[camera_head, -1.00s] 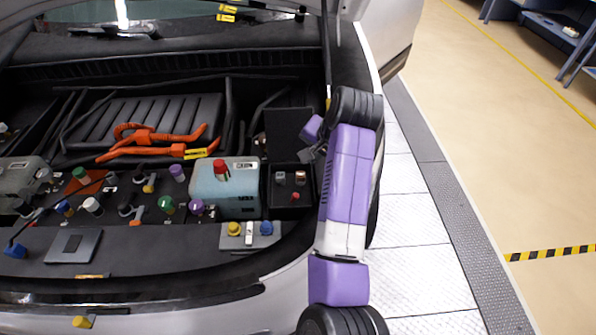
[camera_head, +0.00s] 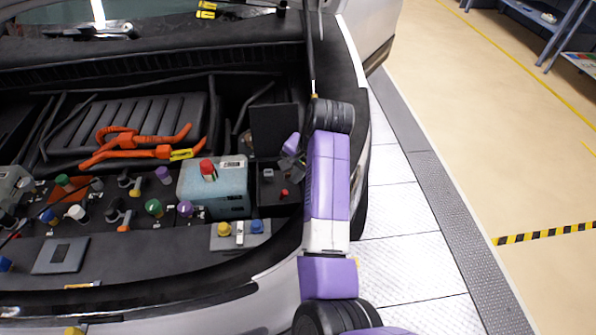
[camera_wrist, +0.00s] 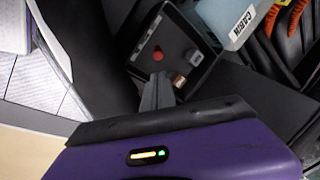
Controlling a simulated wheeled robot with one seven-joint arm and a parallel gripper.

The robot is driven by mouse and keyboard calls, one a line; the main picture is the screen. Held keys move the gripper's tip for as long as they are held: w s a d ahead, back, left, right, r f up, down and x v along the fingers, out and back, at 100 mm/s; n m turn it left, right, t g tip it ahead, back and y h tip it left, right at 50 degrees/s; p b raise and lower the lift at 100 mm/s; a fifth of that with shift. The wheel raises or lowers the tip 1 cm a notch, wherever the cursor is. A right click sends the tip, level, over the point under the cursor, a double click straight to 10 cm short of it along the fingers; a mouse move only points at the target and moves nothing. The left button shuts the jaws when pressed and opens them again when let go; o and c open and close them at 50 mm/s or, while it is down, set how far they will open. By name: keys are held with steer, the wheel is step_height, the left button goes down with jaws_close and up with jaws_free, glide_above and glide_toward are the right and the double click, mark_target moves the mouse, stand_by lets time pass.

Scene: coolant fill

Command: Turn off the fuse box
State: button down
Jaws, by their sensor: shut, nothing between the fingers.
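The fuse box is a small black box (camera_head: 265,200) with its lid (camera_head: 275,130) standing open, right of the pale blue coolant tank. Inside it show a red button (camera_head: 284,192) and a grey block (camera_head: 268,173). My gripper (camera_head: 288,163) hangs over its right part and hides some of the inside. In the wrist view the red button (camera_wrist: 157,54), the grey block (camera_wrist: 193,58) and a copper-brown block (camera_wrist: 179,80) show. My gripper (camera_wrist: 157,92) is shut and empty, its tips beside the brown block. I cannot tell whether they touch it.
The coolant tank (camera_head: 215,190) with a red cap stands close left of the box. Orange cables (camera_head: 140,148) and several coloured caps lie further left. A thin prop rod (camera_head: 309,50) rises behind my arm. Free floor (camera_head: 450,150) lies to the right.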

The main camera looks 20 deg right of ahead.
mark_target(283, 195)
steer(key=x, duration=0.6)
steer(key=shift+f, duration=0.15)
steer(key=shift+w+a, duration=0.1)
steer(key=shift+w, duration=0.05)
